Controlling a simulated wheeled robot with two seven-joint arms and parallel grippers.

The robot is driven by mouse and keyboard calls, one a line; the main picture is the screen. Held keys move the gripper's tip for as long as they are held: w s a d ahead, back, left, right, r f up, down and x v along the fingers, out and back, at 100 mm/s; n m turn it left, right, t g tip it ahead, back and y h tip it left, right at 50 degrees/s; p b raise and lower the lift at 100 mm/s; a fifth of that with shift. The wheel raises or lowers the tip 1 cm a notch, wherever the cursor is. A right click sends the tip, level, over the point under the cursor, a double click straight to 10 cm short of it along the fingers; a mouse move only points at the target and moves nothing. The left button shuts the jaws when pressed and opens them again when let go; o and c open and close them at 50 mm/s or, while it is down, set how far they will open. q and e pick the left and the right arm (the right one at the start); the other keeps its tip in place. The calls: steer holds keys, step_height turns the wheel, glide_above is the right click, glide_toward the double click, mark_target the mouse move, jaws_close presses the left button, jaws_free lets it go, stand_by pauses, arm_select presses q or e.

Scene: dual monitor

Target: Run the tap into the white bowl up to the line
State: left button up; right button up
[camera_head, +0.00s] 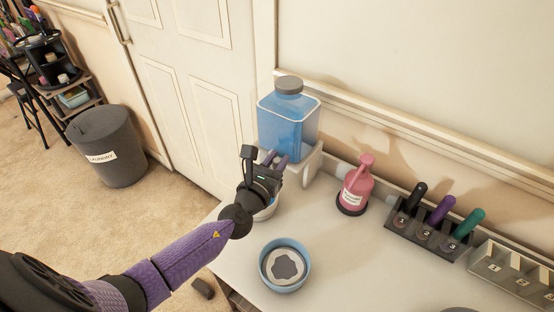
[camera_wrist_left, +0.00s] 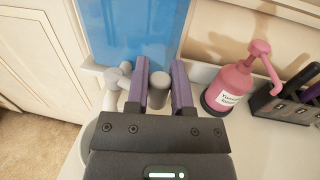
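A jug of blue water (camera_head: 287,125) stands on a white stand at the back of the table; it also shows in the left wrist view (camera_wrist_left: 130,30). My left gripper (camera_head: 272,160) is at the front of the jug, at its tap. In the left wrist view its two purple fingers are apart, on either side of a grey cylindrical tap part (camera_wrist_left: 159,90); I cannot tell whether they touch it. A white bowl (camera_head: 266,213) sits below my gripper, mostly hidden by it. Its water level and line cannot be seen. My right gripper is not in view.
A light blue bowl (camera_head: 303,277) with a grey patch inside stands in front. A pink pump bottle (camera_head: 355,188) is right of the jug. A rack (camera_head: 425,236) of numbered markers and a grey numbered block (camera_head: 510,273) line the wall. The table's middle is clear.

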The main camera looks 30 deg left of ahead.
arm_select(q)
jaws_close()
steer(key=shift+w+d+r+n+y+p, duration=0.1)
steer(key=shift+w+r+n+y+p, duration=0.1)
steer(key=shift+n+y+p, duration=0.3)
steer(key=shift+w+d+n+y+p, duration=0.2)
steer(key=shift+n+y+p, duration=0.25)
steer(key=shift+y, duration=0.45)
steer(key=n+y, duration=0.1)
steer(key=n+g+y, duration=0.1)
steer(key=y, duration=0.1)
steer(key=shift+w+f, duration=0.2)
steer(key=shift+w, duration=0.2)
steer(key=shift+a, duration=0.1)
steer(key=o, duration=0.8)
jaws_free()
steer(key=shift+c, duration=0.2)
